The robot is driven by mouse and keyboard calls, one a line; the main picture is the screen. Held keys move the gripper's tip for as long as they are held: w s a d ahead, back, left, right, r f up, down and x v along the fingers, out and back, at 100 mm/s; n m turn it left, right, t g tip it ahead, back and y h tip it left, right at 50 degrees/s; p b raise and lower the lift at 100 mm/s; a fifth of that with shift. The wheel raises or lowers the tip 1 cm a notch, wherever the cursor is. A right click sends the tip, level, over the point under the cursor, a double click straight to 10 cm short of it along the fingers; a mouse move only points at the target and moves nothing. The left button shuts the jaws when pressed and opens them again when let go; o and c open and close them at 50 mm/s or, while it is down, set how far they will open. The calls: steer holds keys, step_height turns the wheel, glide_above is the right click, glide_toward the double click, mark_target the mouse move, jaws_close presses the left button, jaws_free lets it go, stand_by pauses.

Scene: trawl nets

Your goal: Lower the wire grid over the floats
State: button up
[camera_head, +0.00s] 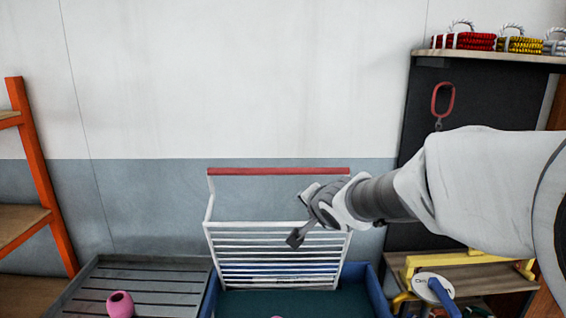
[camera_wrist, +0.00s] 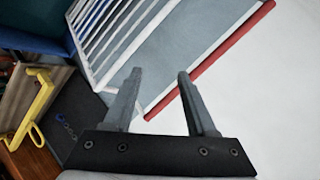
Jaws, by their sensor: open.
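The white wire grid (camera_head: 278,255) stands raised, nearly upright, at the back of a blue crate (camera_head: 380,290). A red bar (camera_head: 278,171) runs along its top edge. In the wrist view the grid (camera_wrist: 122,30) and its red bar (camera_wrist: 215,55) lie beyond the fingers. My gripper (camera_head: 297,238) is in front of the grid's right part, below the red bar. In the wrist view my gripper (camera_wrist: 160,80) is open, with nothing between its fingers.
A slatted grey tray (camera_head: 150,280) left of the crate holds a pink float-like object (camera_head: 120,304). An orange shelf rack (camera_head: 45,180) stands at far left. On the right are a bench with a yellow frame (camera_head: 460,258) and a dark panel with a red ring (camera_head: 443,99).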

mark_target(277, 170)
steer(key=w+r+m+t+y+p, duration=0.2)
steer(key=w+r+m+y, duration=0.2)
steer(key=w+r+m, duration=0.1)
steer(key=shift+m, duration=0.3)
steer(key=x, duration=1.7)
steer(key=shift+a+f+b, duration=0.15)
steer(key=shift+a+b, duration=0.1)
steer(key=shift+b, duration=0.1)
jaws_close()
stand_by(0.3)
